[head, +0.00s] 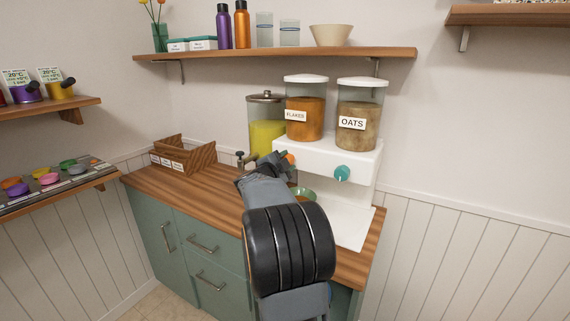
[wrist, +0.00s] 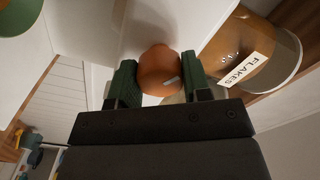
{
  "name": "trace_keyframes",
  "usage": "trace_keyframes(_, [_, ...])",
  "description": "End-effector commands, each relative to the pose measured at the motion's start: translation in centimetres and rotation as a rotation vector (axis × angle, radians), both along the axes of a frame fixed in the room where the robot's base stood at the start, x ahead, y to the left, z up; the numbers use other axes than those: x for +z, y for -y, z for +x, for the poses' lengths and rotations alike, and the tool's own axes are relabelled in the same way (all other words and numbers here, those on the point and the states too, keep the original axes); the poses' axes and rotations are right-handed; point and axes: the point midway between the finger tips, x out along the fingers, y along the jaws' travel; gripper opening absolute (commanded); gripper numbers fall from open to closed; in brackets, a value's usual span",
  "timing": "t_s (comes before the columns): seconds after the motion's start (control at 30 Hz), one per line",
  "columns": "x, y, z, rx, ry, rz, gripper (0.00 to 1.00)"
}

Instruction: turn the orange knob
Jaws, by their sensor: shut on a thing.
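The orange knob (wrist: 158,70) is on the front of the white dispenser (head: 325,152), under the flakes container (head: 305,112). In the head view only a bit of the knob (head: 290,159) shows past my arm. In the wrist view my gripper (wrist: 158,80) is shut on the knob, with one green-padded finger on each side of it. A pale mark shows on the knob's face. In the head view the fingertips are mostly hidden behind my wrist.
A teal knob (head: 342,173) sits to the right under the oats container (head: 358,116). A green bowl (head: 305,194) stands below the dispenser, partly hidden by my arm. A jar with yellow contents (head: 266,135) stands behind. A wooden shelf (head: 280,55) hangs above.

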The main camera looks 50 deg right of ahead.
Motion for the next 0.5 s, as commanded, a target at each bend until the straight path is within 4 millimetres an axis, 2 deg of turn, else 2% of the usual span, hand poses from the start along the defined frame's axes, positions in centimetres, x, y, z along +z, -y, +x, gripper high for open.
trace_keyframes(0.17, [-0.03,0.00,-0.01,0.000,0.000,0.001,0.20])
trace_keyframes(0.2, [-0.03,0.00,-0.01,0.000,-0.001,0.001,0.45])
trace_keyframes(0.43, [-0.02,0.00,0.00,-0.001,-0.001,0.001,0.67])
trace_keyframes(0.5, [-0.02,0.00,0.00,0.000,-0.001,0.000,0.70])
